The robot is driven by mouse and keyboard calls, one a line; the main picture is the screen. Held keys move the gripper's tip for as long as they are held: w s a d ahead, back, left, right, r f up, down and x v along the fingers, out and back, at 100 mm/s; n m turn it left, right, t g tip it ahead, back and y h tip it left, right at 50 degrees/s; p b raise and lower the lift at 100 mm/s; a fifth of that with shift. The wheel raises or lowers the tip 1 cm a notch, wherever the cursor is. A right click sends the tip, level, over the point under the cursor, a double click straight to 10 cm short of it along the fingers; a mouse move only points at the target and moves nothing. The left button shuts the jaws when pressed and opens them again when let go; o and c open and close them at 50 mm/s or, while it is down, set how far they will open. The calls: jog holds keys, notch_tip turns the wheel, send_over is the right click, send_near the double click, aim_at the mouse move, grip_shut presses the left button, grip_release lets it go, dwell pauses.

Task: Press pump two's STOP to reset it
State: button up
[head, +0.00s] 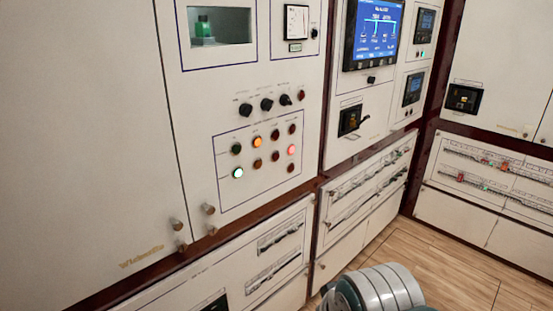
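The upper row has a dark green one (236,149), a lit amber one (257,142) and two dark red ones. The lower row has a lit whitish-green one (238,173), two dark reddish ones and a lit red one (291,149). Their labels are too small to read, so I cannot tell which is pump two's STOP. My gripper is not in view; a grey-and-white banded part of my arm shows at the bottom.
Black knobs (267,104) and a red button (301,96) sit above the panel. A blue screen (375,33) and a black switch (350,119) are to the right. Cabinet handles (208,209) stick out below left. Wooden floor (450,260) is open at the lower right.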

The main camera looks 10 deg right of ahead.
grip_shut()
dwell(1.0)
